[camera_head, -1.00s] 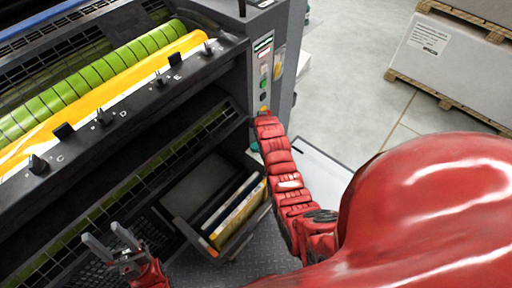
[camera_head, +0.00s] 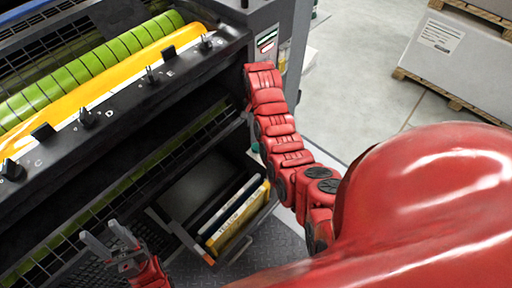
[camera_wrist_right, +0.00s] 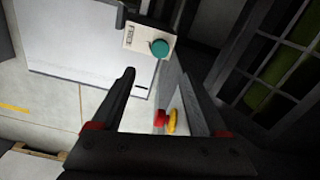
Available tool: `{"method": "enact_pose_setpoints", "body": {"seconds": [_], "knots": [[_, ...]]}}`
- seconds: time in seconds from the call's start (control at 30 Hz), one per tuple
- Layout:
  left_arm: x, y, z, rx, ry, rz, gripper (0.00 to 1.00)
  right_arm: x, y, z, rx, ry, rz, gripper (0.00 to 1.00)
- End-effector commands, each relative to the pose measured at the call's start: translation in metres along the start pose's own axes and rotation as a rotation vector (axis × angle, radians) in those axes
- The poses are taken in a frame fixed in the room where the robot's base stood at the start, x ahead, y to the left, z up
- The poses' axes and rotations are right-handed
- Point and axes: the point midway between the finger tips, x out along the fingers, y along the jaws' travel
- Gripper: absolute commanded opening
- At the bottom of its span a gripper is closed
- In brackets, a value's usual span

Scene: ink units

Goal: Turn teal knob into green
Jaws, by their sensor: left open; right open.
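The round teal knob (camera_wrist_right: 159,48) sits on a pale labelled plate (camera_wrist_right: 138,38) in the right wrist view. A small teal patch by my right arm in the head view may be the same knob. My right gripper (camera_wrist_right: 159,68) is open and empty; the knob shows beyond the gap between its fingertips, apart from them. In the head view this gripper is hidden behind my right arm, which reaches to the machine's end panel. My left gripper (camera_head: 108,241) is open and empty, low at the left. I see no green mark around the knob.
A red button (camera_wrist_right: 160,118) on a yellow base sits beside the right gripper's fingers. The dark printing machine (camera_head: 205,75) has green and yellow rollers and an open lower tray (camera_head: 232,215). Pallets with boxes (camera_head: 455,55) stand at the back right.

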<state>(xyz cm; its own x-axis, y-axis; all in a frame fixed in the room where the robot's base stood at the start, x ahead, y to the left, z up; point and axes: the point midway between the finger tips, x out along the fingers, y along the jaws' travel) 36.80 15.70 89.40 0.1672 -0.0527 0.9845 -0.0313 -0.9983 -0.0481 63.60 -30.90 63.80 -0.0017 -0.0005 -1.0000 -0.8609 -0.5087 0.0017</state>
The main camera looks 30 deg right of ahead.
Motion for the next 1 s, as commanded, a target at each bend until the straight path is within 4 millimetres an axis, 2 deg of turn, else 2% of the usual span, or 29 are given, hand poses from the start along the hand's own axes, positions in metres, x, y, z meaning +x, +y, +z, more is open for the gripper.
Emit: {"method": "enact_pose_setpoints", "body": {"seconds": [0.2, 0.6, 0.77, 1.0], "knots": [[0.003, 0.0, -0.001, 0.0, 0.002, 0.0, 0.5, 0.05, 0.002, 0.001, -0.001, -0.006, 0.006, 0.77], [-0.004, 0.0, 0.001, 0.0, 0.002, 0.0, 0.5, 0.111, 0.0, 0.0, -0.003, -0.001, 0.002, 0.77], [-0.007, 0.0, 0.001, 0.0, 0.002, 0.0, 0.5, 0.123, 0.0, 0.0, -0.003, -0.002, 0.002, 0.77], [-0.009, 0.0, 0.001, 0.0, 0.002, 0.0, 0.5, 0.128, -0.001, -0.001, -0.001, 0.002, -0.002, 0.77]]}}
